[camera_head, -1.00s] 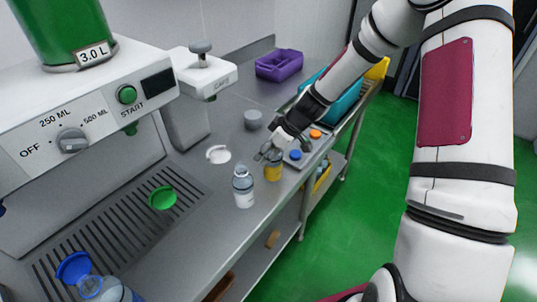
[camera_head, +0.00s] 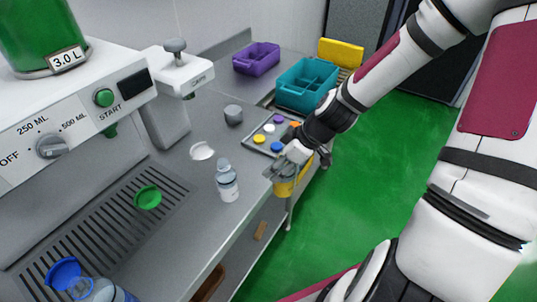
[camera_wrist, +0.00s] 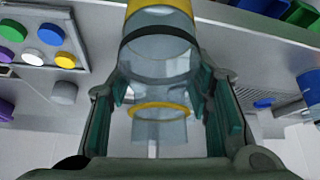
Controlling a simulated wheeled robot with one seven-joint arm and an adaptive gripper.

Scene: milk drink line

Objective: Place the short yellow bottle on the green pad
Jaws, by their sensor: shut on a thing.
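My gripper (camera_head: 281,170) is shut on the short yellow bottle (camera_wrist: 155,58) near the counter's front edge. In the wrist view, the clear bottle stands between both fingers (camera_wrist: 160,118), with a yellow band at the top edge and a yellow ring lower down. In the head view, the fingers partly hide the bottle, and yellow shows just below them. The round green pad (camera_head: 148,197) lies on the slotted drip grate, well left of my gripper. Nothing stands on it.
A white disc (camera_head: 202,151) and grey cup (camera_head: 233,115) are behind. The dispenser (camera_head: 80,115) overhangs the left side. Teal (camera_head: 306,84) and purple (camera_head: 256,58) bins stand farther back.

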